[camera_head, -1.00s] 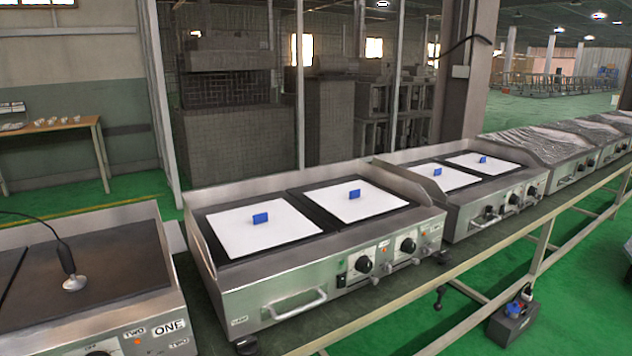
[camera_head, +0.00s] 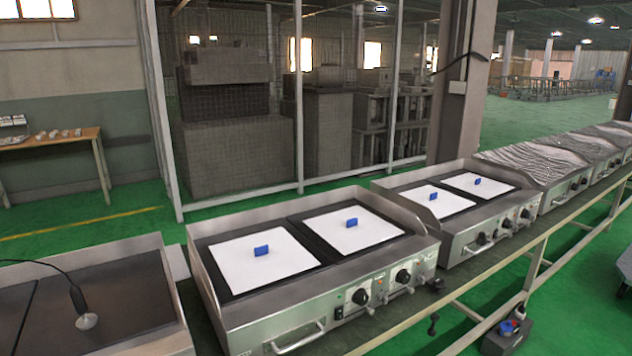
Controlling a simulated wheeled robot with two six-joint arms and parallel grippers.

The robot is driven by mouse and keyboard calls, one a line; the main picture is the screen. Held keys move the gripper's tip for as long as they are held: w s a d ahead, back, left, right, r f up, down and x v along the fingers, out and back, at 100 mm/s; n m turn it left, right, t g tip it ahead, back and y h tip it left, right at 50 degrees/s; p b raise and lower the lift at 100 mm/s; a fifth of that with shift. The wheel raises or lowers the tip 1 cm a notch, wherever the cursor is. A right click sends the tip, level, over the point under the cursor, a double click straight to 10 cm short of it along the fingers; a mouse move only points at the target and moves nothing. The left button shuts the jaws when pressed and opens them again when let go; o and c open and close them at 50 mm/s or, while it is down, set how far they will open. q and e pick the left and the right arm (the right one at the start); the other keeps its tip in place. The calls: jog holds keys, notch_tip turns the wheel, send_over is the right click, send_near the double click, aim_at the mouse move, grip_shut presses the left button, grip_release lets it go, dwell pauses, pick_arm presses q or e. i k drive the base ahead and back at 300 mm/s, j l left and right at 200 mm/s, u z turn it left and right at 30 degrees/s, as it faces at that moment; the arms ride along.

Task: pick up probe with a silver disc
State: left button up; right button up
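The probe (camera_head: 78,300) has a dark handle, a black cable running off to the left, and a silver disc (camera_head: 86,321) at its lower end. It stands slightly tilted, with the disc on the dark plate of the nearest griddle (camera_head: 130,291), at the lower left of the head view. Nothing is holding it. Neither of my grippers shows in this view.
A second griddle (camera_head: 300,318) to the right carries white sheets (camera_head: 262,262) with blue blocks (camera_head: 261,251) on them. More griddles (camera_head: 470,238) continue along the bench toward the back right. A wooden table (camera_head: 55,138) stands at the far left. Green floor lies around.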

aim_at(86, 321)
jog(key=u, duration=1.35)
